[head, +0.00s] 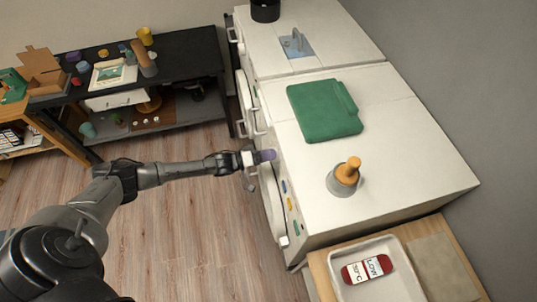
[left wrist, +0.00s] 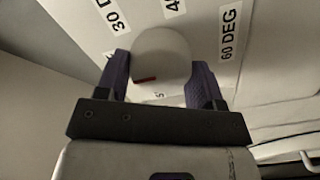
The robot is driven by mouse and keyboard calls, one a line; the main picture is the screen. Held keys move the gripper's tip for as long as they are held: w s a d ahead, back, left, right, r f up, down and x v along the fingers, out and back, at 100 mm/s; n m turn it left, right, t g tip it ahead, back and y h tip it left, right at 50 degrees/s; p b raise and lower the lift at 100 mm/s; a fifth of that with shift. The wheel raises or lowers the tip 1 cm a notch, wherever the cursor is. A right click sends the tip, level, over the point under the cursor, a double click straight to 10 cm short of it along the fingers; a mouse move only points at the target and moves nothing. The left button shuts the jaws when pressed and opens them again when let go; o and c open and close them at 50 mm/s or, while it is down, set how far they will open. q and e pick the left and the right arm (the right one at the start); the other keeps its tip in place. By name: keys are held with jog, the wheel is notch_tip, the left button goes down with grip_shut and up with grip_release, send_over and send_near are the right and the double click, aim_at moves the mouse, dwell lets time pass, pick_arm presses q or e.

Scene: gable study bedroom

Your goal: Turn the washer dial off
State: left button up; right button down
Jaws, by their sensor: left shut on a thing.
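The washer dial (left wrist: 162,52) is a pale rounded knob with a short red mark on its lower left side in the left wrist view. It sits between the two purple fingers of my left gripper (left wrist: 158,84), which is shut on it. Printed labels surround the dial: a partly cut "30 D", a cut "4", and "60 DEG" (left wrist: 230,30). In the head view my left gripper (head: 267,156) reaches the front of the white washer (head: 400,190), and the dial is hidden there. My right gripper is not in view.
On the washer top lie a folded green cloth (head: 325,110) and a grey pot with an orange-handled tool (head: 344,180). A white tray (head: 345,245) holding a red-and-white labelled item stands at lower right. A black desk (head: 190,55) is at upper left. The wooden floor (head: 185,225) is clear.

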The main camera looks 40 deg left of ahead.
pick_arm(q)
jog(key=o, duration=0.9)
jog(key=b+v, duration=0.1)
jog(key=v, duration=1.3)
jog(key=shift+b, duration=0.4)
jog(key=shift+d, duration=0.1)
